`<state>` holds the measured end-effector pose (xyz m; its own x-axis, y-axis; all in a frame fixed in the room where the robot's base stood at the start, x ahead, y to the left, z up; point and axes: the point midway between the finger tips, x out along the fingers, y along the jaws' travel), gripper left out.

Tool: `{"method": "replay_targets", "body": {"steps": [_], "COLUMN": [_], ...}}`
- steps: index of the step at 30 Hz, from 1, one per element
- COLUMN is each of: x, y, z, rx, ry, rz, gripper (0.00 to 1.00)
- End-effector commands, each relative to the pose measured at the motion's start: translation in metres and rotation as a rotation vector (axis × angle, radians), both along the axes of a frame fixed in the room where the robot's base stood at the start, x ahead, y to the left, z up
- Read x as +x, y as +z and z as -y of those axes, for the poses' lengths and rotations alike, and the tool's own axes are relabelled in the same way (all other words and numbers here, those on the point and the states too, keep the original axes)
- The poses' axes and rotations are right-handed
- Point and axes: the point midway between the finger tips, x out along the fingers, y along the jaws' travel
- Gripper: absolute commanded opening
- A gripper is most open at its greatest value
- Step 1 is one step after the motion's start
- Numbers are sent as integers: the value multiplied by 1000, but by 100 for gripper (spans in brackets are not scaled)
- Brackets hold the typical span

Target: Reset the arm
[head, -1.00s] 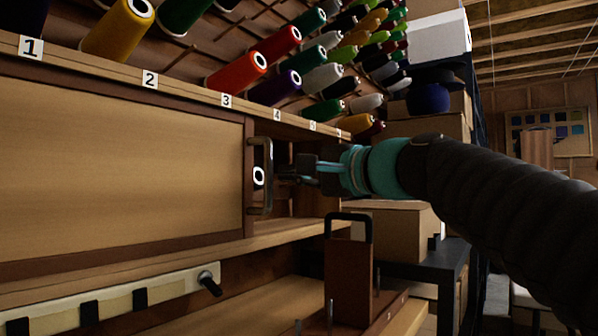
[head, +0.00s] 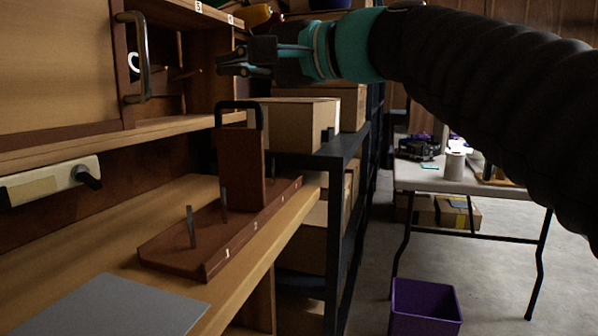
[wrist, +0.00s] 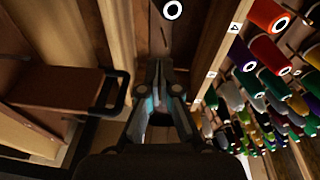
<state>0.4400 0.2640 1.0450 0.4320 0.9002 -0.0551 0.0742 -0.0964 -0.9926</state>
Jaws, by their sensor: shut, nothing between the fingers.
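My gripper (head: 232,62) is shut and empty at the end of my arm in the head view. It is in the air to the right of the metal door handle (head: 143,58), apart from it, and above the wooden stand with a black handle (head: 240,165). In the wrist view my gripper (wrist: 158,68) points along the shelf, its fingers together with nothing between them. The sliding wooden panel (head: 60,70) is at the left of the head view, and an open recess (head: 170,70) shows to its right.
Thread spools (wrist: 268,52) line the rack near the gripper. Cardboard boxes (head: 300,122) stand on a black shelf frame (head: 345,150). A grey sheet (head: 130,308) lies on the bench. A folding table (head: 440,180) and purple bin (head: 425,305) stand at right, with open floor around.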

Motion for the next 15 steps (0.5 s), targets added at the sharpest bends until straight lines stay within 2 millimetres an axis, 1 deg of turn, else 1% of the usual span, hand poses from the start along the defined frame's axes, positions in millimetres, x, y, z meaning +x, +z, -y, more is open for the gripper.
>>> {"method": "replay_targets", "body": {"steps": [1, 2, 3, 5, 6, 7, 8, 9, 11, 12, 14, 15], "x": [9, 15, 20, 24, 25, 25, 23, 20, 13, 7, -4, -13], "y": [-24, -39, -63, -100, -124, -142, -158, -180, -210, -229, -256, -274], "z": [2, 3, 7, 15, 23, 31, 39, 50, 68, 81, 102, 116], "rx": [-61, -104, -169, -281, -359, -419, -477, -554, -665, -740, -849, -921], "ry": [-18, -29, -43, -63, -75, -83, -89, -95, -99, -99, -95, -91], "rz": [-1, 2, 5, 12, 16, 20, 23, 26, 30, 33, 35, 35], "gripper": [0, 0, 0, 0, 0, 0, 0, 0, 0, 0, 0, 0]}}
